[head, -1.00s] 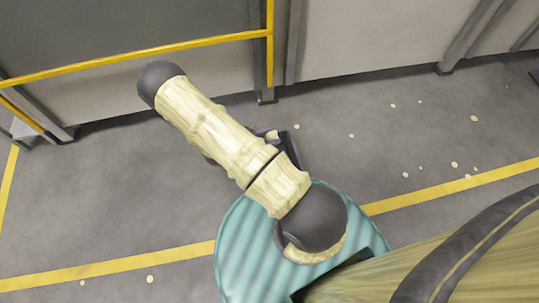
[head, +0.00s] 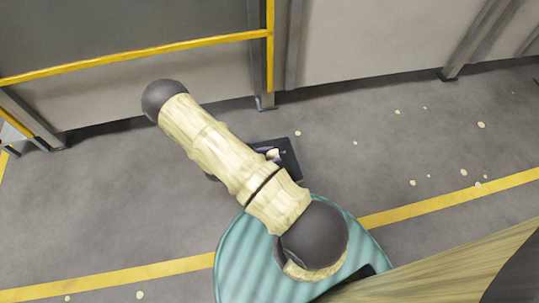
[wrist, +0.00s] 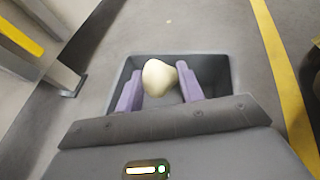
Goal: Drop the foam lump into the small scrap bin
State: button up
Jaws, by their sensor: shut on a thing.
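The foam lump (wrist: 159,78) is pale cream and rounded. In the wrist view my gripper (wrist: 161,88) is shut on it, with one purple finger on each side. The small scrap bin (wrist: 221,66) is a dark grey open box, seen behind the lump and fingers, which appear over its opening. The height of the lump above the rim is hard to tell. In the head view the bin (head: 291,158) shows only in part behind my arm, and the lump (head: 273,154) is a small pale patch in front of it.
A grey wall with a yellow rail (head: 140,55) and posts stands at the back. Yellow lines (head: 455,194) cross the grey floor. Small pale flecks (head: 464,172) lie scattered on the right.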

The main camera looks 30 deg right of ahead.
jog(key=shift+f+b, duration=1.6)
jog(key=shift+f, duration=0.55)
jog(key=o, duration=1)
jog(key=shift+a+r, duration=0.15)
jog(key=shift+r, duration=0.05)
jog(key=p+v, duration=0.8)
jog(key=v, duration=0.9)
jog(key=shift+a+f, duration=0.1)
jog(key=shift+f, duration=0.05)
